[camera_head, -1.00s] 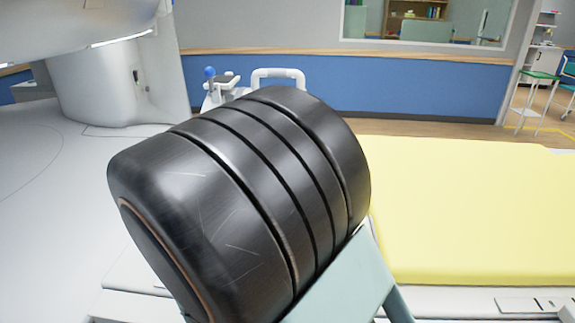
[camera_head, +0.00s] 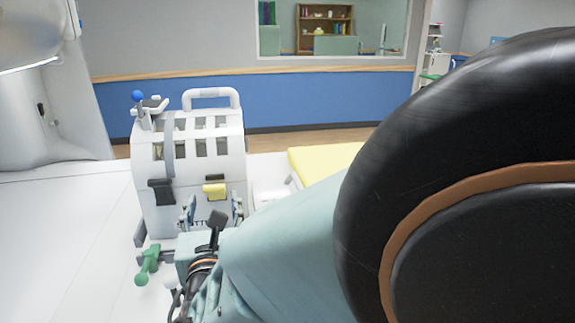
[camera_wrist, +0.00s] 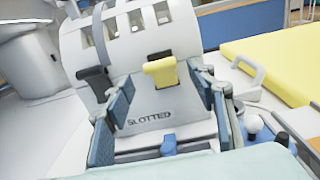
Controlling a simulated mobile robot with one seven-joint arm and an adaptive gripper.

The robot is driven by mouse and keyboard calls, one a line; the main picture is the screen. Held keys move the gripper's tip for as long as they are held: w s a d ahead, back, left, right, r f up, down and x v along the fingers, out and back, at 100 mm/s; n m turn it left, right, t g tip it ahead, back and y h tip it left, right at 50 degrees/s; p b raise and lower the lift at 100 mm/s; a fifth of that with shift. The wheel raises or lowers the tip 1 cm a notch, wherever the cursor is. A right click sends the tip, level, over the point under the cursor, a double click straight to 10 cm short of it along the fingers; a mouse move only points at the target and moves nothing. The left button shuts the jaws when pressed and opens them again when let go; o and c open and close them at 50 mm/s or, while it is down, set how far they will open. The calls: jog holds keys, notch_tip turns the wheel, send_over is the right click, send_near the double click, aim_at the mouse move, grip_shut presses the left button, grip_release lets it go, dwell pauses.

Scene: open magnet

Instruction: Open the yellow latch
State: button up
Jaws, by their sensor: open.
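The yellow latch (camera_head: 214,190) sits low on the front of a white slotted housing (camera_head: 203,132). In the wrist view the yellow latch (camera_wrist: 160,71) shows as a block with a short tab hanging down, above the word SLOTTED. My gripper (camera_wrist: 158,92) is open, with one blue-grey finger at each side of the latch's column and nothing between them. In the head view my gripper (camera_head: 212,209) is small and sits just below the latch. I cannot tell whether a finger touches the housing.
A dark latch (camera_head: 161,191) is on the housing left of the yellow one. A white handle (camera_head: 211,96) and a blue-knobbed lever (camera_head: 138,97) top the housing. A green-knobbed lever (camera_head: 147,266) is at lower left. A yellow pad (camera_wrist: 272,66) lies at right.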

aim_at(214, 188)
jog(key=x, duration=0.7)
jog(key=shift+s, duration=0.1)
grip_shut()
